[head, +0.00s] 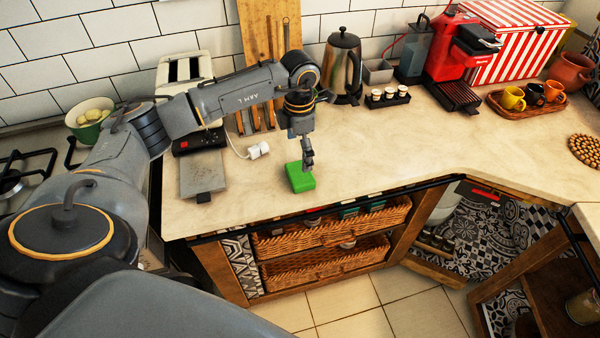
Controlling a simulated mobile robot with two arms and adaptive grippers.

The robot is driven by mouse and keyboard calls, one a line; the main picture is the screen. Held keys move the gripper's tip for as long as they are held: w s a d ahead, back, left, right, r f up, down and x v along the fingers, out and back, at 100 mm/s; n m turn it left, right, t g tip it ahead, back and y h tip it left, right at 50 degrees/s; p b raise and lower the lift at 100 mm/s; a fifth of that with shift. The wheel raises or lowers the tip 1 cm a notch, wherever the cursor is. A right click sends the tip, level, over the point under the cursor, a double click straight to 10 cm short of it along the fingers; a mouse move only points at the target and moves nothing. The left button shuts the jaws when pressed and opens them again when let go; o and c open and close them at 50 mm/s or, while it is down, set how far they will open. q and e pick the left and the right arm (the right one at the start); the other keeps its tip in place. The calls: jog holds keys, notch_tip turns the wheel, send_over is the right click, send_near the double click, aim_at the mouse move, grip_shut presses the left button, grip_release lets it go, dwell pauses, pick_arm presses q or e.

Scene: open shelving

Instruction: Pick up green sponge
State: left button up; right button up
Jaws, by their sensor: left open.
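The green sponge (299,178) lies flat on the beige countertop (400,140), close to its front edge. My left gripper (308,165) points down right over the sponge, with its fingertips at or just above the sponge's right side. It is open, and nothing shows between its fingers. The fingers hide a small part of the sponge, and I cannot tell whether they touch it. My right gripper is not in view.
A grey scale (203,173) and a white plug (258,150) lie left of the sponge. A kettle (343,65), small cups on a black tray (388,98) and a red coffee machine (455,55) stand behind. Wicker baskets (330,235) sit below. The counter right of the sponge is clear.

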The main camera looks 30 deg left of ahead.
aim_at(300, 172)
pick_arm(q)
jog(key=shift+f, duration=0.95)
jog(key=shift+s+d+f+p, duration=0.1)
jog(key=shift+d+f+p, duration=0.05)
jog(key=shift+f+p, duration=0.4)
notch_tip(300, 172, down, 4)
jog(key=shift+d+r+p, duration=0.1)
jog(key=shift+r+p, duration=0.05)
jog(key=shift+p, duration=0.6)
jog(key=shift+f, duration=0.4)
jog(key=shift+c, duration=0.2)
jog(key=c, duration=0.8)
